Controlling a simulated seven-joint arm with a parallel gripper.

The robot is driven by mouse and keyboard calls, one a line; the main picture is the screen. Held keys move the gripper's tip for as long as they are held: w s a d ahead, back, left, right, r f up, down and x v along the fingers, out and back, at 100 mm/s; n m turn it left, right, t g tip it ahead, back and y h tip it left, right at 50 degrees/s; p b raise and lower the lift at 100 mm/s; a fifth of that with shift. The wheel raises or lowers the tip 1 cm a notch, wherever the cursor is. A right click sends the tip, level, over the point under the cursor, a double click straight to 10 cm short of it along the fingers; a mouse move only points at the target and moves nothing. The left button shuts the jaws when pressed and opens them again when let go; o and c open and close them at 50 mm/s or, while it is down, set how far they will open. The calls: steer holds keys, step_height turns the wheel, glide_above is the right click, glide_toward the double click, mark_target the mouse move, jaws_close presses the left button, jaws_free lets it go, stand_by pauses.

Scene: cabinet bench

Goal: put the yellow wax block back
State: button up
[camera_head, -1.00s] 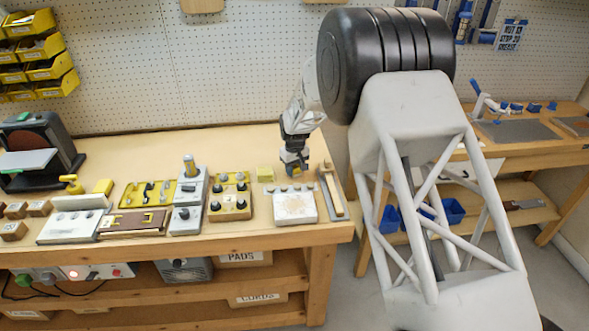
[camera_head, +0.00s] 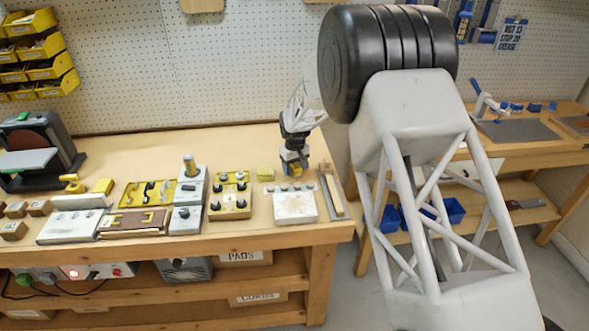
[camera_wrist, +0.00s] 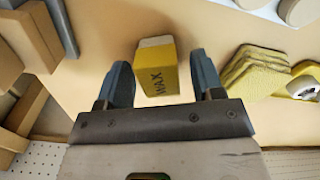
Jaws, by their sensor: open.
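The yellow wax block (camera_wrist: 158,77), marked WAX and with a pale end, is on the bench between my gripper's fingers in the wrist view. My gripper (camera_wrist: 161,80) is open, its two blue-grey fingers on either side of the block. A gap shows on both sides, so I see no contact. In the head view my gripper (camera_head: 294,170) is low over the back right part of the bench, and only a little yellow shows at its fingers.
A stack of yellow pads (camera_wrist: 254,72) lies close beside the right finger in the wrist view; it also shows in the head view (camera_head: 265,173). A pale slab (camera_head: 295,207) and a long wooden piece (camera_head: 332,192) are near. Bare bench (camera_head: 240,150) lies behind.

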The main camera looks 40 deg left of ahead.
mark_target(295, 165)
step_height(295, 165, up, 11)
steer(key=shift+r, duration=0.2)
stand_by(0.4)
stand_by(0.7)
